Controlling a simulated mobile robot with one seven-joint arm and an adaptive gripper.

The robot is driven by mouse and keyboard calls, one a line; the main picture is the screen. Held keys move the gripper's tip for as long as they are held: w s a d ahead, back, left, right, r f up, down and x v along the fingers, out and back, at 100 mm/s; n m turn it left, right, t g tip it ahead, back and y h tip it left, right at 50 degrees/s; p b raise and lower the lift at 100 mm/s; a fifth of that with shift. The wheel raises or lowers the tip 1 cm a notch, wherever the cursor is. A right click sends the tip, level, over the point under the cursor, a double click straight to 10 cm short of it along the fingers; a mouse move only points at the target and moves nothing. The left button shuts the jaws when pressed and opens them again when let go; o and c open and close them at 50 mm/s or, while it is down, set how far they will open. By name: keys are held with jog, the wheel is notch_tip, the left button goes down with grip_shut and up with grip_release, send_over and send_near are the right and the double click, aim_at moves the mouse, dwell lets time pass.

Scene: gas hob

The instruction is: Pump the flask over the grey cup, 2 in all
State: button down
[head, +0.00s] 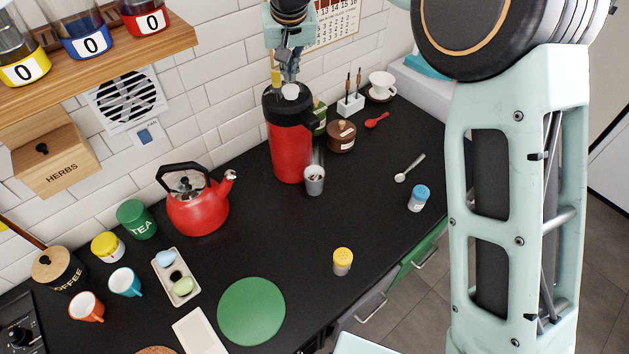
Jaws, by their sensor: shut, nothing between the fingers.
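The red flask (288,150) with a black top stands upright on the black counter near the tiled wall. Its pale pump button (290,91) shows on top. The grey cup (314,181) stands upright just in front of the flask, below its black spout (313,123). A faint pale streak shows between spout and cup. My gripper (291,77) is shut and empty, pointing down just above the button. I cannot tell whether its tips touch the button. The inside of the cup is mostly unclear.
A red kettle (197,198) stands left of the flask. A brown jar (341,136), a green jar (319,117) and a white holder (350,104) stand close behind it to the right. A yellow-topped shaker (343,261) stands in front. Counter between cup and shaker is clear.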

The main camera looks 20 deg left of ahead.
notch_tip(320, 180, up, 5)
jog(key=p, duration=0.3)
jog(key=shift+r, duration=0.15)
